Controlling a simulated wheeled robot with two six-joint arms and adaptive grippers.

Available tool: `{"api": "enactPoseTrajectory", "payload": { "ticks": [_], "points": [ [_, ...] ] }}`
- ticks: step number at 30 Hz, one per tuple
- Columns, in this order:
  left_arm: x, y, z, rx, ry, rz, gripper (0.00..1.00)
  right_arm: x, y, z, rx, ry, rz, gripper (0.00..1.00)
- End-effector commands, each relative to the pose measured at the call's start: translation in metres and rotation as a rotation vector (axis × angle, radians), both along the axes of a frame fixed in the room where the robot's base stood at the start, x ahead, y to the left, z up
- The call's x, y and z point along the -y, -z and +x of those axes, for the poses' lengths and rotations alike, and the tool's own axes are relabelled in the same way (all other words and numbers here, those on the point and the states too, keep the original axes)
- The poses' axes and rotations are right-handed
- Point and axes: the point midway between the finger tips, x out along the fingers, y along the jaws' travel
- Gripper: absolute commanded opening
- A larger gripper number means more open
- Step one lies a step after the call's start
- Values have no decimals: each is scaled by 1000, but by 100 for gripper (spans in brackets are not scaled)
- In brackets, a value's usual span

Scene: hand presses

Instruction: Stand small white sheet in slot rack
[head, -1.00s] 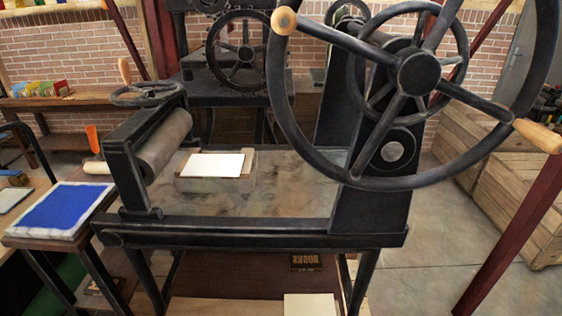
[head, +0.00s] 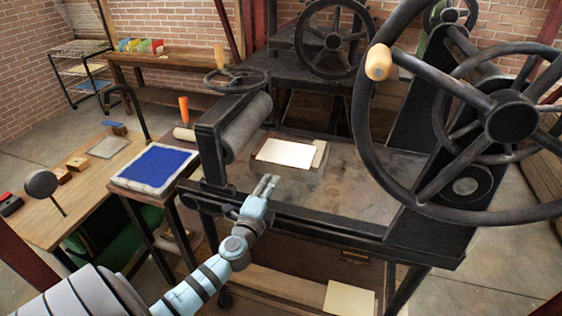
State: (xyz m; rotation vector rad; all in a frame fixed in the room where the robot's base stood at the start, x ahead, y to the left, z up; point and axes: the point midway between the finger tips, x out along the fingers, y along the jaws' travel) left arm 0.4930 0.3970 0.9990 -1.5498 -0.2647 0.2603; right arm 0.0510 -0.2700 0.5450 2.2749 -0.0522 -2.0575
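A small white sheet (head: 287,153) lies flat on a low block (head: 262,165) on the press bed. My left gripper (head: 268,181) is just in front of the block, its fingers pointing toward it. Its two fingertips show slightly apart with nothing seen between them, and the sheet is beyond them. A rack with colorful upright cards (head: 141,46), which may be the slot rack, stands on the wooden bench at the back left. Its slots are too small to make out. My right gripper is out of view.
A blue slab (head: 155,166) sits on a stand at left, near a wooden table (head: 97,190). A pale sheet (head: 348,300) lies on the lower shelf.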

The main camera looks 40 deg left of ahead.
Motion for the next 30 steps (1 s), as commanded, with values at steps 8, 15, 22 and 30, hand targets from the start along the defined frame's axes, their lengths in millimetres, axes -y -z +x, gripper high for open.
{"api": "enactPoseTrajectory", "payload": {
  "ticks": [8,15,22,30],
  "points": [
    [-16,1,44,1,-2,-3,16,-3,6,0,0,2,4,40],
    [-29,3,80,0,-2,-5,16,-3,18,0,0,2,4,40],
    [-32,2,89,-2,-2,-4,16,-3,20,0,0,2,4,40],
    [-32,1,89,-2,-1,-5,5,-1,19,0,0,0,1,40]
  ]
}}
